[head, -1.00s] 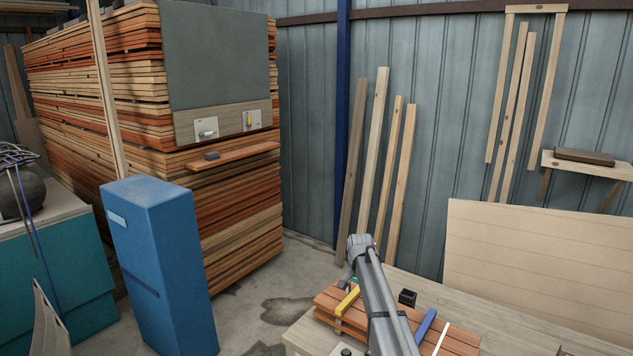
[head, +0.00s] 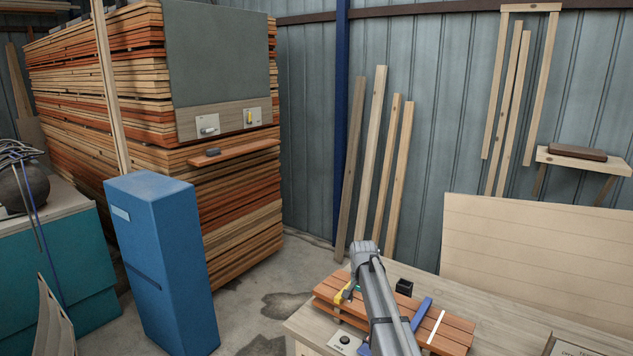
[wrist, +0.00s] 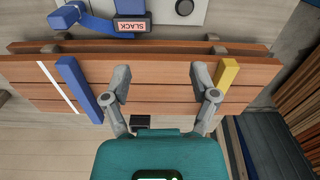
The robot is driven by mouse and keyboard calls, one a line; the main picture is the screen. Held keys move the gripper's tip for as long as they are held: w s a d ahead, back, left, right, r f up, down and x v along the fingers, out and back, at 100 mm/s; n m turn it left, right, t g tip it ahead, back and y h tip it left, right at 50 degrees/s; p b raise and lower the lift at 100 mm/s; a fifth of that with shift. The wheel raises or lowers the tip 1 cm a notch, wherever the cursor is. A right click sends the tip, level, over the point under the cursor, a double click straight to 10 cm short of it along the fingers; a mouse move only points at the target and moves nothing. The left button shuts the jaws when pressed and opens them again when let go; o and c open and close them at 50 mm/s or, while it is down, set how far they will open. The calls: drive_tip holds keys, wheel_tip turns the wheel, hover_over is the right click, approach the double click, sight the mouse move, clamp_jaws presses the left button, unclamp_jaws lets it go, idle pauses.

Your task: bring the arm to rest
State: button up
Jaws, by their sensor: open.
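My gripper (wrist: 160,80) is open in the wrist view, its two fingers apart above reddish-brown wooden slats (wrist: 150,92). Nothing shows held between them. A blue bar (wrist: 78,88) lies across the slats left of the fingers, and a yellow bar (wrist: 228,74) lies close to the right finger. In the head view my grey arm reaches over the slats (head: 452,330) on the workbench (head: 450,290). There the arm hides the fingertips and part of the yellow bar (head: 342,294).
A blue strap with a SLACK label (wrist: 132,25) lies beyond the slats in the wrist view. A small black box (head: 404,286) stands on the bench. A blue cabinet (head: 165,265) and a lumber stack (head: 240,220) stand to the left. Boards (head: 375,150) lean on the wall.

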drive_tip(key=s+d+f+n+b, duration=0.1)
drive_tip(key=s+f+n+b, duration=0.2)
drive_tip(key=s, duration=1.1)
drive_tip(key=s+d+f+n+b, duration=0.2)
drive_tip(key=s+f+b, duration=0.3)
drive_tip(key=s, duration=1)
drive_tip(key=shift+s+f+n, duration=0.25)
drive_tip(key=shift+f+n, duration=0.2)
drive_tip(key=shift+n, duration=0.25)
